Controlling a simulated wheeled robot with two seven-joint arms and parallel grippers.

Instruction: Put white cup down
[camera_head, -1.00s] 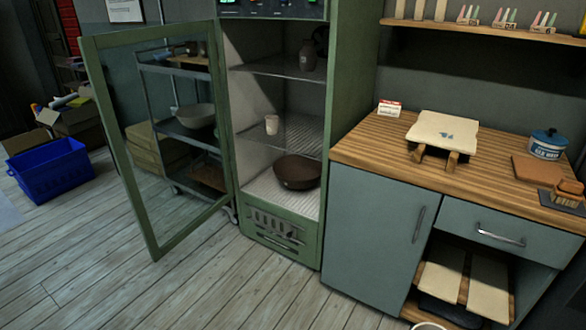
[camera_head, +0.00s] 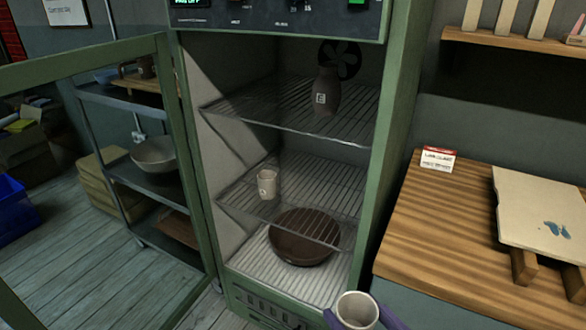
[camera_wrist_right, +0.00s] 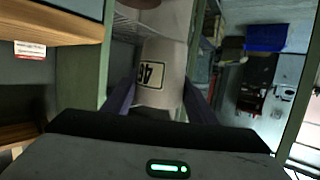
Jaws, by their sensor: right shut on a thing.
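My right gripper (camera_head: 362,318) is at the bottom of the head view, shut on a white cup (camera_head: 355,309) held upright with its open top showing. In the right wrist view the cup (camera_wrist_right: 162,72) sits between the two purple fingers and bears a dark-framed number label. The gripper is in front of the open green cabinet (camera_head: 398,130), below and outside its shelves. Another pale cup (camera_head: 267,184) stands on the middle wire shelf (camera_head: 325,180) at its left. My left gripper is not in view.
A dark vase (camera_head: 326,92) stands on the upper wire shelf (camera_head: 270,108). A brown bowl (camera_head: 300,250) sits on the cabinet floor. The open glass door (camera_head: 185,150) is at left. A wooden counter (camera_head: 430,230) with a board (camera_head: 545,205) is at right. The middle shelf's right part is clear.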

